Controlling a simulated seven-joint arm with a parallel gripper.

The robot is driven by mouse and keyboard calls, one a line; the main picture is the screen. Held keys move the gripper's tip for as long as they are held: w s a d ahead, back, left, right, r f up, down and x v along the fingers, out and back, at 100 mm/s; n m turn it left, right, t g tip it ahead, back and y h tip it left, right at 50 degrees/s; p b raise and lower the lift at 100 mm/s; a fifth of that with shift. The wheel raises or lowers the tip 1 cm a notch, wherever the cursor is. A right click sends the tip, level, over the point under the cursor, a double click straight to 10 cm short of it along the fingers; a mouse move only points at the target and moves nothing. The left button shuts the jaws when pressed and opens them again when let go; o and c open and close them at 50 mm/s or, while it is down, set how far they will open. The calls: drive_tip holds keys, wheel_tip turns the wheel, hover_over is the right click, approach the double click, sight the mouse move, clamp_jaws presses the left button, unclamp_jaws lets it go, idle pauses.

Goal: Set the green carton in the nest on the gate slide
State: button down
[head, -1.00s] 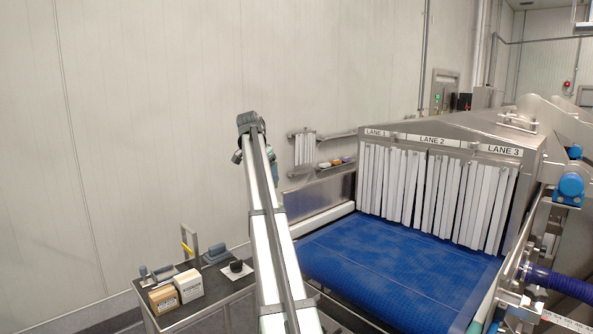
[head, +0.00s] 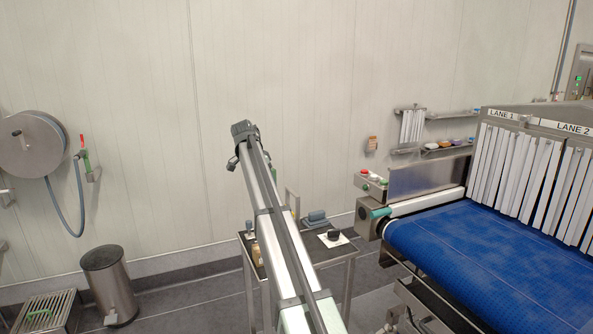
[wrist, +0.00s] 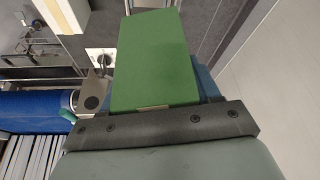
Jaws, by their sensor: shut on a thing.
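The green carton (wrist: 155,60) fills the middle of the wrist view, its broad green face toward the camera. My gripper (wrist: 155,112) is shut on it, with part of a blue finger showing at the carton's right side.
A side bench (head: 330,254) stands behind my arm, with a black-knobbed white plate (head: 341,241) on it. The blue conveyor belt (head: 480,245) and strip-curtained tunnel are at right. A bin (head: 110,285) and hose reel (head: 30,145) are at left. Floor between bin and bench is clear.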

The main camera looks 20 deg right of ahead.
drive_tip(key=w+a+f, duration=0.1)
drive_tip(key=a+f, duration=0.3)
drive_tip(key=a, duration=0.9)
drive_tip(key=s+d+f+m+g, duration=0.1)
drive_tip(key=s+d+f+m, duration=0.15)
drive_tip(key=d, duration=1.15)
drive_tip(key=shift+m, duration=0.25)
drive_tip(key=shift+w+a+f, duration=0.1)
drive_tip(key=shift+w+f, duration=0.1)
drive_tip(key=shift+f, duration=1.2)
drive_tip(key=shift+w+a+f, duration=0.1)
drive_tip(key=shift+w+f, duration=0.1)
drive_tip(key=shift+f, duration=1.15)
drive_tip(key=shift+f, duration=1.65)
drive_tip(key=shift+c, duration=0.8)
unclamp_jaws()
drive_tip(key=shift+a+r, duration=0.1)
drive_tip(key=v, duration=1.3)
drive_tip(key=shift+r, duration=0.25)
